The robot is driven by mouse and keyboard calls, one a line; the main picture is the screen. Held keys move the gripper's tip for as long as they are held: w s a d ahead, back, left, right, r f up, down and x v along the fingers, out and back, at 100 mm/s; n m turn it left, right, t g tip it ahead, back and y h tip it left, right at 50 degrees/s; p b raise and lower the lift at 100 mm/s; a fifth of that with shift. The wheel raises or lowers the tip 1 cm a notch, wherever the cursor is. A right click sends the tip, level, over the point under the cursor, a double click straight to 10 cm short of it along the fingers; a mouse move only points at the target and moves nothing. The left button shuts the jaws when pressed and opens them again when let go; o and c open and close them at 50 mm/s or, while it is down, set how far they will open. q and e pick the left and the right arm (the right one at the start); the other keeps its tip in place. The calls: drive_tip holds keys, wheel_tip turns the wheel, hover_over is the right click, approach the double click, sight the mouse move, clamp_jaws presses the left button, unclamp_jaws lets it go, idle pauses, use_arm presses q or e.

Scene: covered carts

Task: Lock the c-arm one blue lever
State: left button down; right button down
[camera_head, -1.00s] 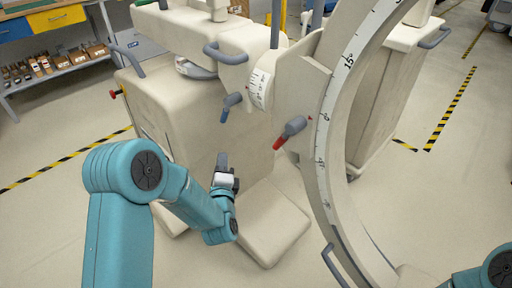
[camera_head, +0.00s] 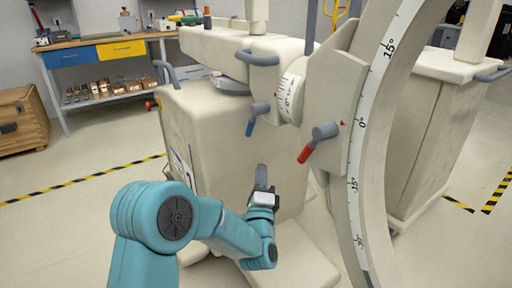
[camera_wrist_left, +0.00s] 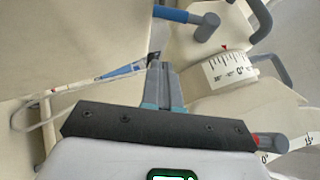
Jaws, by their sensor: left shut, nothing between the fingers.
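The blue lever (camera_head: 250,127) hangs from a grey knob on the c-arm, left of the white angle scale (camera_head: 289,97), and tilts slightly down-left. In the left wrist view the blue lever (camera_wrist_left: 172,14) shows at the top, its grey hub to the right. My left gripper (camera_head: 262,172) is shut and empty, pointing up, below the lever and apart from it. In the wrist view the left gripper (camera_wrist_left: 160,66) shows its fingers together, short of the lever. The red lever (camera_head: 306,152) is to the right of the blue one. My right gripper is out of frame.
The large c-arm ring (camera_head: 370,130) curves down the right side. The beige cart body (camera_head: 210,130) stands behind my left arm. A grey handle (camera_head: 255,60) juts out above the blue lever. A workbench (camera_head: 100,45) stands at the back left, with open floor before it.

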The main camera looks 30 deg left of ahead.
use_arm(q)
drive_tip(key=s+a+b+x, duration=0.1)
drive_tip(key=a+b+x, duration=0.1)
drive_tip(key=x, duration=0.9)
drive_tip(key=shift+s+r, duration=0.3)
drive_tip(key=shift+r, duration=0.1)
